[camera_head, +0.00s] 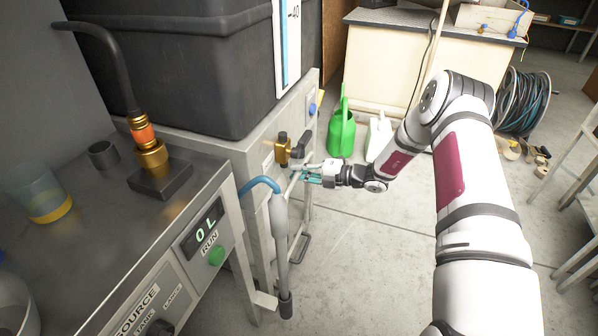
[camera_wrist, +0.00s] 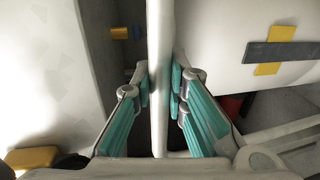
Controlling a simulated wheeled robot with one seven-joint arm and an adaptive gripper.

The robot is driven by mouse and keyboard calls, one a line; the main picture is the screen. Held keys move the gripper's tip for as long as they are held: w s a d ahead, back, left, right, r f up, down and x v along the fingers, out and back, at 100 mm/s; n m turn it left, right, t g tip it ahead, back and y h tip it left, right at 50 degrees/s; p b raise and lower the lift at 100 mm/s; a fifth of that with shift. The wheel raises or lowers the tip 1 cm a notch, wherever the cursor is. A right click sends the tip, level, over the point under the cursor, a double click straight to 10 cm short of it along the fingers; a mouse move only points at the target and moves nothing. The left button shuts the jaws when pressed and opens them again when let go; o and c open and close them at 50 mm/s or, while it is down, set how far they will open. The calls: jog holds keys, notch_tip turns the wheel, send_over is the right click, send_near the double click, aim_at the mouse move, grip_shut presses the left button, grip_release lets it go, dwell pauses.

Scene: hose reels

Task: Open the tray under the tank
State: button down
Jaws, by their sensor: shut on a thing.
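The tank (camera_head: 200,60) is a large black box at the upper left of the head view, with a level strip marked 40. It stands on a grey metal stand (camera_head: 240,158). My gripper (camera_head: 308,176) is at the stand's right-hand face, below a brass valve (camera_head: 283,150). In the wrist view my gripper (camera_wrist: 161,95) has its teal fingers closed on both sides of a pale straight bar (camera_wrist: 160,45). The bar looks like a handle, but I cannot tell how it joins the tray. The tray itself is not clearly visible.
A control bench (camera_head: 150,230) with a display and green button stands at the left. A grey lance (camera_head: 280,235) with a blue hose hangs close to my gripper. A green watering can (camera_head: 342,130) stands behind. Floor (camera_head: 350,260) is clear below my arm.

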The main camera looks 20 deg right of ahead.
jog(key=f+p+v, duration=0.1)
jog(key=f+v, duration=0.2)
jog(key=v, duration=1.4)
jog(key=s+d+f+p+v, duration=0.1)
jog(key=f+v, duration=0.2)
jog(key=v, duration=1.5)
jog(key=shift+f+p, duration=0.4)
jog(key=shift+f, duration=0.05)
jog(key=c, duration=1.6)
grip_release()
jog(key=shift+a, duration=0.1)
jog(key=v, duration=1.2)
jog(key=shift+r, duration=0.1)
